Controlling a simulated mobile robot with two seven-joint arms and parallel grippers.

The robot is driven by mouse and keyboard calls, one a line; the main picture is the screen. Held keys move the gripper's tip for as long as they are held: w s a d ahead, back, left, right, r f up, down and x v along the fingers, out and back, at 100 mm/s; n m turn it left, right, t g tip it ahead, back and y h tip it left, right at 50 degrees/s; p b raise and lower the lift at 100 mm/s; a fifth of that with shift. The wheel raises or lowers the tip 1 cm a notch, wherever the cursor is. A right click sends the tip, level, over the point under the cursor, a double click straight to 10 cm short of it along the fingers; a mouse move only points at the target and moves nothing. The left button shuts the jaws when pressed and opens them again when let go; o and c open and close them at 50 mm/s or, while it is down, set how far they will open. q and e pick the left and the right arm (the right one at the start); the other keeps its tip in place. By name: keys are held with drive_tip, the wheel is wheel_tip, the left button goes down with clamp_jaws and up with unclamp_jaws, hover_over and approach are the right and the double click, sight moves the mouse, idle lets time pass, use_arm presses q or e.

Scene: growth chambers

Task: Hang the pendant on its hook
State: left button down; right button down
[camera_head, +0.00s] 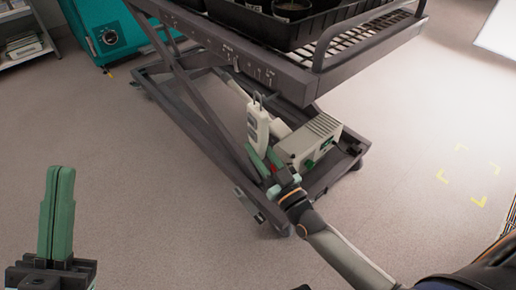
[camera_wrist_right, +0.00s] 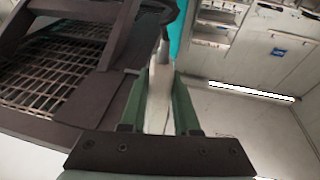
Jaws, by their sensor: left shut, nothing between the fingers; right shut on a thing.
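The pendant (camera_head: 258,126) is a pale, slim hand control, held roughly upright beside the lift cart's lower frame. My right gripper (camera_head: 265,163) is shut on its lower part. Small dark fittings (camera_head: 236,63) show on the cart's side rail above the pendant; I cannot tell which is the hook. My left gripper (camera_head: 57,212) is shut and empty at lower left, far from the cart.
The cart's upper deck (camera_head: 300,75) carries a black tray (camera_head: 330,32) with pots and overhangs the pendant. A beige box (camera_head: 310,143) sits on the lower frame, right of the pendant. A teal machine (camera_head: 112,40) stands behind at left.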

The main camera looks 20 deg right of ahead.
drive_tip(key=shift+w+d, duration=0.1)
drive_tip(key=shift+d, duration=0.05)
drive_tip(key=shift+w+d, duration=0.25)
drive_tip(key=shift+d, duration=0.45)
drive_tip(key=shift+w+d, duration=0.15)
drive_tip(key=shift+d, duration=0.3)
drive_tip(key=shift+w+d, duration=0.15)
drive_tip(key=shift+d, duration=0.2)
idle(0.5)
drive_tip(key=shift+f+b, duration=0.65)
drive_tip(key=shift+f, duration=0.2)
drive_tip(key=shift+f, duration=0.15)
